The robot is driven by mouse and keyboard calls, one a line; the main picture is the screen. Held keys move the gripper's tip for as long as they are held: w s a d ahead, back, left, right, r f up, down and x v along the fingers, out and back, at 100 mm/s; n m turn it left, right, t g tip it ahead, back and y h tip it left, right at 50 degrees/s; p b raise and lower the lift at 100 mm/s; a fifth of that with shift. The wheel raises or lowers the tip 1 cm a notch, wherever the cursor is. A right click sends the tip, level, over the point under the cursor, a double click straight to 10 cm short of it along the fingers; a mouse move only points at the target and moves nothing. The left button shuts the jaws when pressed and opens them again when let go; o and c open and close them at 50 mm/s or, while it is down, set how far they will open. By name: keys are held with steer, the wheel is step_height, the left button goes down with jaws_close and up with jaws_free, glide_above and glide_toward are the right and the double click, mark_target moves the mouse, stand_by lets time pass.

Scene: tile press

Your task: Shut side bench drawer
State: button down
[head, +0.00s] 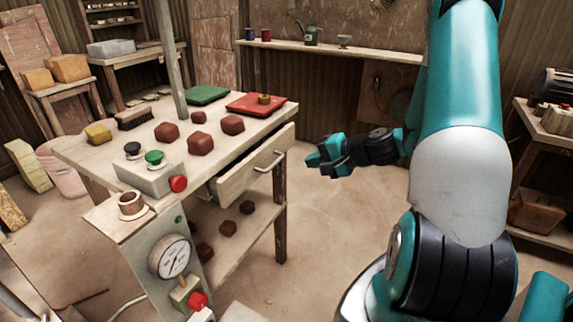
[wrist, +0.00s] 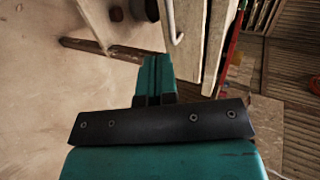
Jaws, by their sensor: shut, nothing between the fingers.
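The side bench (head: 110,160) stands left of centre in the head view. Its drawer (head: 258,170) is pulled out on the right side, with a pale front and a metal bar handle (head: 272,162). In the wrist view, the drawer front (wrist: 216,45) and the handle (wrist: 172,22) show near the top. My gripper (head: 314,161) is shut and empty. It is to the right of the drawer front, apart from it in the head view. In the wrist view, the shut fingers (wrist: 153,75) point toward the handle side of the drawer.
On the bench top lie several brown clay lumps (head: 200,143), a red tray (head: 256,105), a green tray (head: 206,95) and a control box (head: 153,178). A pressure gauge (head: 170,256) is in front. The floor (head: 325,225) right of the bench is clear.

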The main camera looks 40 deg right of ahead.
steer(key=x, duration=0.8)
steer(key=shift+w+a+r, duration=0.2)
steer(key=shift+w+r, duration=0.1)
steer(key=shift+w, duration=0.15)
